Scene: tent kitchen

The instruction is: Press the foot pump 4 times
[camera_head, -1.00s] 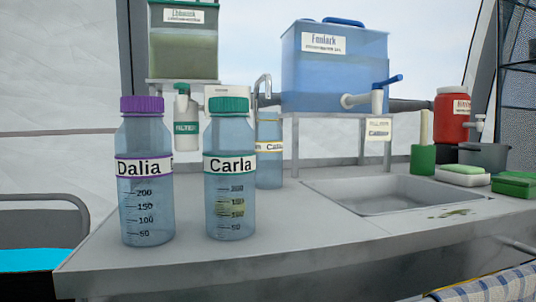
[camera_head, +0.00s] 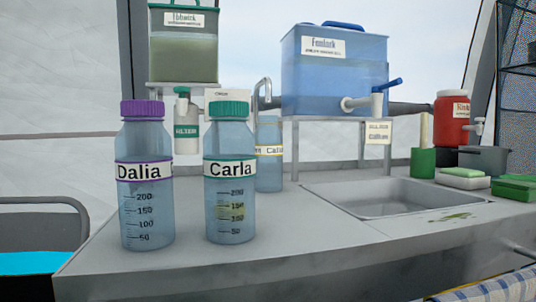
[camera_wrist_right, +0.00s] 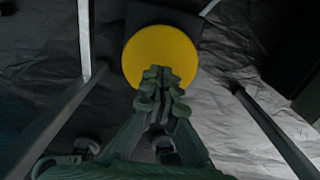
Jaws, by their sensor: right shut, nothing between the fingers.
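The foot pump (camera_wrist_right: 160,50) shows in the right wrist view as a round yellow pedal on a dark base, down at the floor. My right gripper (camera_wrist_right: 162,82) is shut and empty. Its fingertips overlap the lower part of the yellow disc in the picture. I cannot tell whether they touch it or hang above it. The pump is not visible in the head view, and neither gripper shows there.
Metal legs (camera_wrist_right: 262,130) stand on both sides of the pump over a crumpled grey groundsheet. Above, a grey counter (camera_head: 290,235) holds bottles labelled Dalia (camera_head: 146,190) and Carla (camera_head: 230,190), a sink (camera_head: 385,200) and a blue water tank (camera_head: 335,75).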

